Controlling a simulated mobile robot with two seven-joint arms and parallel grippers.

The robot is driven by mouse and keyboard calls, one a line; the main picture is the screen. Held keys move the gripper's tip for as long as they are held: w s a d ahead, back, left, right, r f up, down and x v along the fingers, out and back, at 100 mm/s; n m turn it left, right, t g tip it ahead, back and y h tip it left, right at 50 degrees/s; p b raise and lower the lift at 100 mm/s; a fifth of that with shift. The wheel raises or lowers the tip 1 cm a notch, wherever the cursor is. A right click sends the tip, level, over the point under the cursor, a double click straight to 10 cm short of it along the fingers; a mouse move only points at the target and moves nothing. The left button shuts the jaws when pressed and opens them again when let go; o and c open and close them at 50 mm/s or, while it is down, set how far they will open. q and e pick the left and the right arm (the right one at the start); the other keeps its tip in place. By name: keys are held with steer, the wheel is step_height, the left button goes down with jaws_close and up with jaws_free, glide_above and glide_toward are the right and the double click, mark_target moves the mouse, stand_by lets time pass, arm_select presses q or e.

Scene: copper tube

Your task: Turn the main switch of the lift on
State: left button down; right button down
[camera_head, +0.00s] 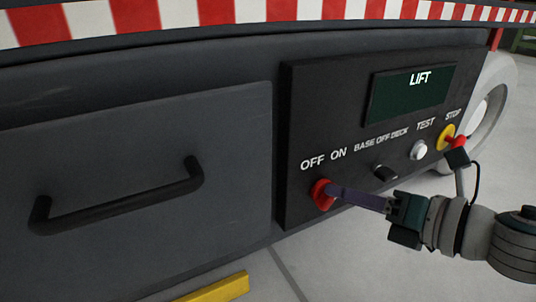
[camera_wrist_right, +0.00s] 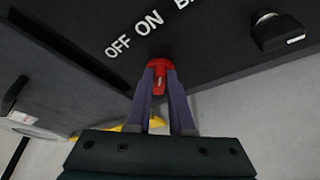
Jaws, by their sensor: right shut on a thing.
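The red main switch (camera_head: 321,193) sits on the black lift panel (camera_head: 294,100), below the words OFF and ON. My right gripper (camera_head: 334,195) reaches it from the right, with its purple fingers at the switch. In the right wrist view the red switch (camera_wrist_right: 158,66) is at the middle, and my right gripper (camera_wrist_right: 159,72) is shut on its knob, one finger on each side. The fingertips hide part of the knob, and I cannot tell clearly which way it points. My left gripper is not in view.
A black selector (camera_head: 385,173), a white TEST button (camera_head: 418,150) and a yellow-and-red STOP button (camera_head: 447,137) sit to the right on the panel. A drawer with a black handle (camera_head: 120,203) is to the left. A yellow bar (camera_head: 215,288) lies below.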

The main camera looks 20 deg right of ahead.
steer(key=m, duration=0.1)
steer(key=m+y, duration=0.1)
steer(key=shift+d+f+m+t, duration=0.2)
steer(key=shift+f+m+t, duration=0.05)
steer(key=shift+m+t, duration=0.05)
steer(key=shift+y, duration=0.3)
steer(key=c, duration=0.8)
jaws_free()
steer(key=shift+s, duration=0.1)
steer(key=p+v, duration=0.4)
steer(key=v, duration=0.5)
steer(key=shift+s+d, duration=0.2)
steer(key=shift+s, duration=0.15)
